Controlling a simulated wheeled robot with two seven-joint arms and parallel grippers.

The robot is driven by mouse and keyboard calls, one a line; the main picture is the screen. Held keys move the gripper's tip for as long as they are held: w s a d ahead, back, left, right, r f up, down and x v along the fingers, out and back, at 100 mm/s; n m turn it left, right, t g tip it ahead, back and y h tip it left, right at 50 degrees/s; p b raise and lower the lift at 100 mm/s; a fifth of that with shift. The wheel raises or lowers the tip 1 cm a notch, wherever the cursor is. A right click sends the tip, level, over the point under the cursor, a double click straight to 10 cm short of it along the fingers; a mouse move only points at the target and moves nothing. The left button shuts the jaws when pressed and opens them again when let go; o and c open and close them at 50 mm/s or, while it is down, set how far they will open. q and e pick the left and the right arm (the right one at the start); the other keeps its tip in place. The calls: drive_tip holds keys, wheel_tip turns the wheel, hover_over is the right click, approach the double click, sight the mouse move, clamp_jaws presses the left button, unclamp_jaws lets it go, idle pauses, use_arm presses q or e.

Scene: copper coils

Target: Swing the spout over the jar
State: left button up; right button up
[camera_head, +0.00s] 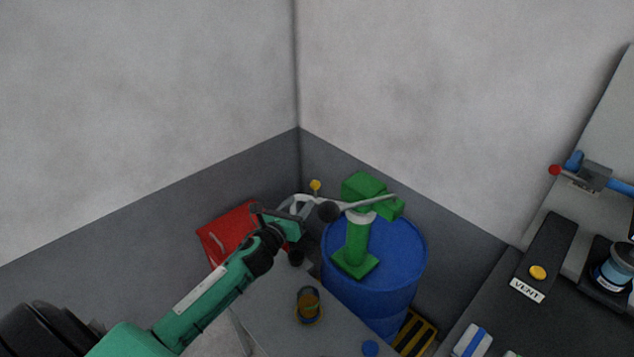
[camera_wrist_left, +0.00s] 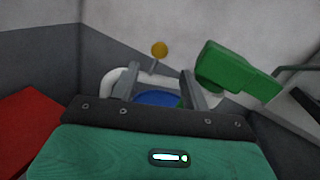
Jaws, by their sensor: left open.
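The green pump (camera_head: 355,235) stands upright on the blue drum (camera_head: 405,270). Its pale, curved spout (camera_head: 312,201) reaches left from the pump, with a yellow knob (camera_head: 315,186) above it. My left gripper (camera_head: 290,210) is open at the spout's left end. In the left wrist view, the open fingers (camera_wrist_left: 158,88) are spread, with the pale spout (camera_wrist_left: 108,83) and the yellow knob (camera_wrist_left: 159,49) beyond them. I cannot tell whether they touch the spout. The amber jar (camera_head: 309,306) stands on the grey table (camera_head: 265,325), below and apart from the spout. My right gripper is not in view.
A grey lever with a black ball (camera_head: 328,212) crosses the pump near my left gripper. A red container (camera_head: 226,238) lies behind my left arm. A dark bench (camera_head: 560,325) with a VENT label (camera_head: 527,289) is at right. Walls close the corner behind.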

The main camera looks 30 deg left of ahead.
sight(313, 188)
use_arm(q)
drive_tip(key=w+p, duration=0.2)
drive_tip(key=w, duration=0.8)
drive_tip(key=shift+w, duration=0.15)
drive_tip(key=shift+f, duration=0.1)
clamp_jaws()
